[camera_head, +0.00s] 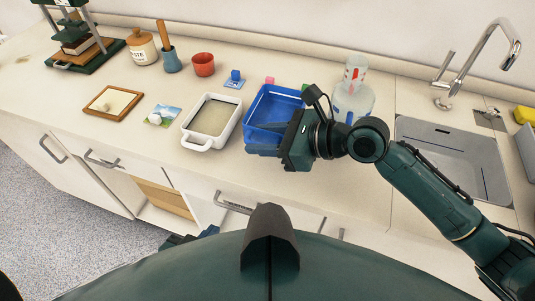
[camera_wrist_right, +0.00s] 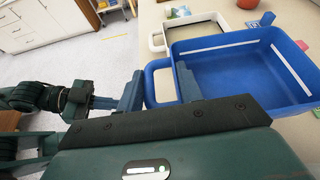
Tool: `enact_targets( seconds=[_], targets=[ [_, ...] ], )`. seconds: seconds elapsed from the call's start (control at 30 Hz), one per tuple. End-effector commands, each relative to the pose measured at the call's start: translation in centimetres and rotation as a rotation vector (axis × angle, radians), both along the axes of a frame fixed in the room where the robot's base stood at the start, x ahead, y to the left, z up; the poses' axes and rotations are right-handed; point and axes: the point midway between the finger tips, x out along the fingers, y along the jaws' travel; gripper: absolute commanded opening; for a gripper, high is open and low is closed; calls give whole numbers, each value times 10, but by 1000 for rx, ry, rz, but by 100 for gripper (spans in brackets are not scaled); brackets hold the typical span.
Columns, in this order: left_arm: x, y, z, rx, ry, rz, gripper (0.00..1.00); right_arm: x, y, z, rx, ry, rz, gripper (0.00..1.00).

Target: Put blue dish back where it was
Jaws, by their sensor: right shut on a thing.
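The blue dish (camera_head: 292,97) is a rectangular open tray on the counter, right of a white dish.
The white dish (camera_head: 190,139) stands close left of the blue one. A clear bottle (camera_head: 354,101) stands behind my right arm, left of the sink (camera_head: 440,132). Small blocks sit behind the dishes. A framed board (camera_head: 99,104) and a picture card (camera_head: 163,115) lie left.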

Motion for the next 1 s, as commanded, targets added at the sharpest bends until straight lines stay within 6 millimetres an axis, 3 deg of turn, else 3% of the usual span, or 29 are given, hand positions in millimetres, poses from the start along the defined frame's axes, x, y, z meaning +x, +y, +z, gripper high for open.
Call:
enact_targets(
  seconds=[0.4,0.87,0.9,1.0],
  targets=[
    [3,2,-11,-23,-2,13,0,0,0,-56,1,1,0,0],
    [5,0,-7,-37,-5,25,0,0,0,-63,2,0,-1,0],
    [5,0,-7,-36,-5,25,0,0,0,-64,1,1,0,37],
    [5,0,-7,-36,-5,23,0,0,0,-64,1,1,0,46]
  ],
)
